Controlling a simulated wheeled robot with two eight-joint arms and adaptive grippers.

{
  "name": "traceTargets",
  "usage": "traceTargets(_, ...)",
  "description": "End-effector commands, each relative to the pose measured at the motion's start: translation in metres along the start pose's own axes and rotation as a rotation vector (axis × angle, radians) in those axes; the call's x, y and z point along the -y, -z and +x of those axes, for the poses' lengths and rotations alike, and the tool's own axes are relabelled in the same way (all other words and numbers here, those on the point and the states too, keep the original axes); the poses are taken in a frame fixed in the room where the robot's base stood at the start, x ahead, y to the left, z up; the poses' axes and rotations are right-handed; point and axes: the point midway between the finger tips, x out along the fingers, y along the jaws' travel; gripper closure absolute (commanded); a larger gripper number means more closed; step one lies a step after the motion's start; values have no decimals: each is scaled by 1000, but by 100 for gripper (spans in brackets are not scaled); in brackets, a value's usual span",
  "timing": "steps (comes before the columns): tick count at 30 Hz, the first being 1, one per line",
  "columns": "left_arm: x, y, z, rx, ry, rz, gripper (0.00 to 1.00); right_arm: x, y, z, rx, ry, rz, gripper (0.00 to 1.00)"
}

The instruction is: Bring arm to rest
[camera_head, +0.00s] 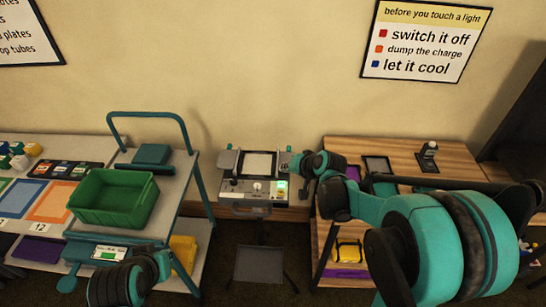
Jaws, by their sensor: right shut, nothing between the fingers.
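My right arm, teal and black, comes in from the right and reaches left over the wooden table. Its small gripper (290,163) is shut and empty at the right side of a grey bench device (240,186). The device has a pale square panel, a knob and a small lit green display. I cannot tell whether the gripper touches it. Part of my left arm (128,284) shows at the bottom left, in front of the trolley; I make out no fingers on it.
A teal-framed trolley (188,200) carries a green crate (113,198). A table with coloured mats (62,202) stands at the left. A wooden table (400,150) at the right holds dark trays and a small dark stand (428,157). A dark stool (258,265) stands below the device.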

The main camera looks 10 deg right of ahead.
Motion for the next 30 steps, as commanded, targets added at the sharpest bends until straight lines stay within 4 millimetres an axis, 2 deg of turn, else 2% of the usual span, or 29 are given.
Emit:
traceTargets(6, 0, -1, 1, 0, 0, 0, 100, 1, -3, -3, 1, -4, -7, 100)
traceTargets(10, 0, -6, 8, 0, 0, 0, 100, 3, -19, -21, 11, -28, -55, 100)
traceTargets(16, 0, -19, 26, 0, 0, 0, 100, -1, -73, -72, 38, -107, -203, 100)
traceTargets(21, 0, -29, 40, 0, 0, 0, 100, -20, -124, -110, 58, -179, -338, 100)
traceTargets(27, 0, -37, 52, 0, 0, 0, 100, -47, -173, -138, 73, -246, -464, 100)
traceTargets(30, 0, -39, 54, 0, 0, 0, 100, -56, -186, -144, 77, -266, -499, 100)
